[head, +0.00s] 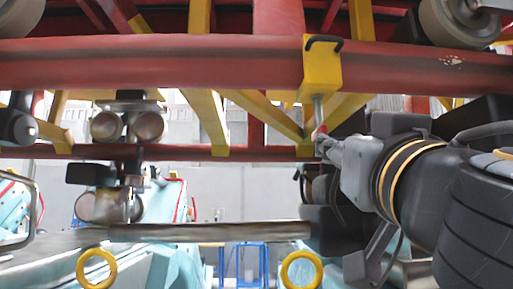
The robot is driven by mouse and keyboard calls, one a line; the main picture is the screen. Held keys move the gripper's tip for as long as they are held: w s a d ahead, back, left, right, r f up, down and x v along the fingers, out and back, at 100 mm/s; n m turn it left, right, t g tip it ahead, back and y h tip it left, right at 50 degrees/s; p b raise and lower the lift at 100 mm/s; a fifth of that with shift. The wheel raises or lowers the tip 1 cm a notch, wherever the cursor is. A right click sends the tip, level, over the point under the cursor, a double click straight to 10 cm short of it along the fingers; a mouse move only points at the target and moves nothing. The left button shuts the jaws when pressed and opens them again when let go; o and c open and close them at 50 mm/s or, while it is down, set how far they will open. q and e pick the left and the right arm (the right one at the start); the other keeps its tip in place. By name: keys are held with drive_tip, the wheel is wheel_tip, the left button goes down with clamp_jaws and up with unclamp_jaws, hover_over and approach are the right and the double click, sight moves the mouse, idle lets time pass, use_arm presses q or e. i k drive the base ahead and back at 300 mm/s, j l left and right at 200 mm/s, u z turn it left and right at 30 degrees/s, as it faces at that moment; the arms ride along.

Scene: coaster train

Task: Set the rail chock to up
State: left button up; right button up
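A yellow block with a black loop on top, which looks like the rail chock (321,72), sits on the red rail (180,62) right of centre. A thin metal rod (318,108) with a red end hangs straight down from it. My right gripper (324,141) comes in from the right, with its fingertips at the rod's lower end. They look close to or touching it; the small, overlapping fingers hide whether they are closed around it. My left gripper is not in view.
Yellow braces and red beams cross overhead. A wheel assembly (128,128) stands at left. A grey bar (210,232) runs across below, with two yellow rings (97,252) under it. Light blue machinery and blue frames stand behind. Open space lies between the wheels and my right gripper.

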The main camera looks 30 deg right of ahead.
sight(318, 66)
drive_tip(key=k+j, duration=1.1)
drive_tip(key=k, duration=0.2)
